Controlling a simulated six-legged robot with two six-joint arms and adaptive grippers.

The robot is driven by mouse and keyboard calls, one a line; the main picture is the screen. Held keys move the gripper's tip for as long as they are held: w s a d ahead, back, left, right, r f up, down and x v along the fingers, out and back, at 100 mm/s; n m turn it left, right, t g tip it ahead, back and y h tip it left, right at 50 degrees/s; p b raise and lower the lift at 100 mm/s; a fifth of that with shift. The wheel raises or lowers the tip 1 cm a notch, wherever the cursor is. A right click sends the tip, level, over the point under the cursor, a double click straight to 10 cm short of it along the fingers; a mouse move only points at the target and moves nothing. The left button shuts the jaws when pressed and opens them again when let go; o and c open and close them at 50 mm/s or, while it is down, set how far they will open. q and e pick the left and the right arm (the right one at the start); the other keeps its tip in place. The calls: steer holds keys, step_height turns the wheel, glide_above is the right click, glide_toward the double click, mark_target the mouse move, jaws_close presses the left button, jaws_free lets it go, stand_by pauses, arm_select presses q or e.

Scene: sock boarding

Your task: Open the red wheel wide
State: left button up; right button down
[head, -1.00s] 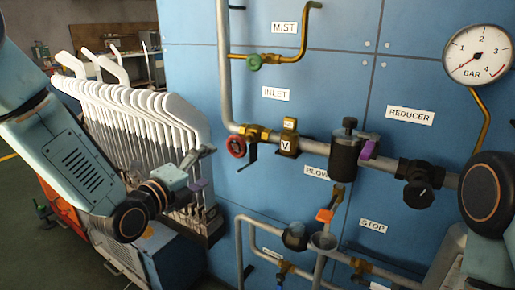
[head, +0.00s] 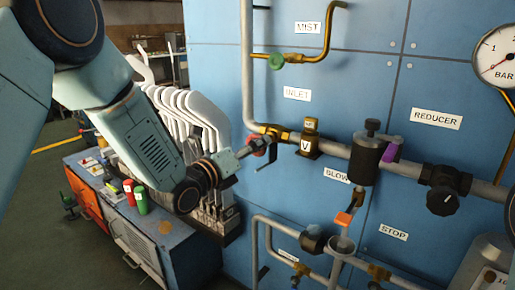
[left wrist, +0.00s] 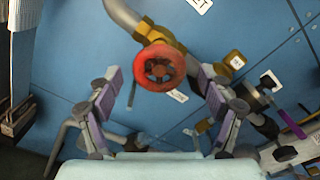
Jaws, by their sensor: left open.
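The red wheel (left wrist: 160,68) is a small round handwheel on the brass inlet valve (left wrist: 150,32). In the left wrist view it faces me, between and just beyond the tips of my open left gripper (left wrist: 160,92); the purple-padded fingers stand apart on either side of it. The gripper does not appear to touch the wheel. In the head view my left gripper (head: 243,152) reaches from the left to the wheel (head: 259,144) and partly hides it. My right gripper is not in view.
White boarding forms (head: 190,110) stand left of the panel, behind my left arm.

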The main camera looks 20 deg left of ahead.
arm_select(q)
steer(key=shift+x, duration=1)
steer(key=shift+w, duration=0.2)
steer(key=shift+s, duration=0.1)
steer(key=shift+c, duration=0.4)
steer(key=c, duration=1.1)
steer(key=shift+n, duration=0.3)
